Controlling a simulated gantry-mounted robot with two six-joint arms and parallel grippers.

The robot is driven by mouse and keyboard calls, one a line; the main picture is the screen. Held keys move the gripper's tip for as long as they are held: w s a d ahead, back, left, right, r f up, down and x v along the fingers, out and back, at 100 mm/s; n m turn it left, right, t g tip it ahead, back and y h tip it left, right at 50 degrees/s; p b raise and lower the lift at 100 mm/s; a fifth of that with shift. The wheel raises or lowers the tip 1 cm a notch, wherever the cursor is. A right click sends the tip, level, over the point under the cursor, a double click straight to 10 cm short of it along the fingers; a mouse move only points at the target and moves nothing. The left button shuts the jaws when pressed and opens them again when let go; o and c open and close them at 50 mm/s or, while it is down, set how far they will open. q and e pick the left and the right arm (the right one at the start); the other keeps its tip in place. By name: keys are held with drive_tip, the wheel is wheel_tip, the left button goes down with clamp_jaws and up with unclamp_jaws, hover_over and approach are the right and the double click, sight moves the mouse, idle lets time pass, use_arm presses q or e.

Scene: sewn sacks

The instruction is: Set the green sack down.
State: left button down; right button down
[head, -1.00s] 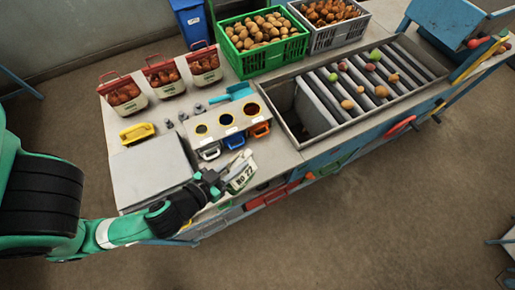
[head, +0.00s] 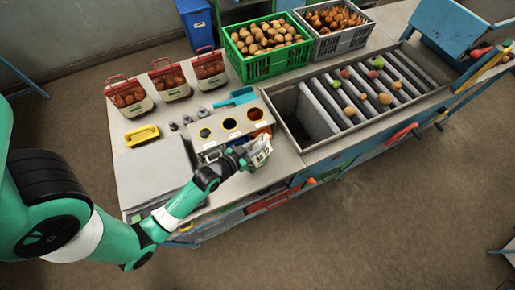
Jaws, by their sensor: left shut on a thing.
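The green sack (head: 261,148), small and pale with green and dark print, is in the head view near the front edge of the bench. My left gripper (head: 245,156) is shut on its left side. The sack looks tilted, and its lower part is above or just in front of the bench edge; I cannot tell whether it touches anything. The gripper hides part of the sack. My right gripper is not in view.
A box with three round holes (head: 229,124) stands just behind the sack. A grey flat panel (head: 150,172) lies to the left. A roller tray (head: 350,100) with several fruits is to the right. Red-handled baskets (head: 168,80) and a green crate (head: 268,66) stand behind.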

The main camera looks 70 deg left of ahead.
use_arm(q)
drive_tip(key=shift+w+a+f+b, duration=0.15)
drive_tip(key=shift+f+b, duration=0.1)
drive_tip(key=shift+f, duration=0.55)
drive_tip(key=shift+w+a+f+b, duration=0.15)
drive_tip(key=shift+f+b, duration=0.1)
drive_tip(key=shift+f, duration=0.75)
drive_tip(key=shift+f, duration=0.2)
drive_tip(key=c, duration=0.7)
unclamp_jaws()
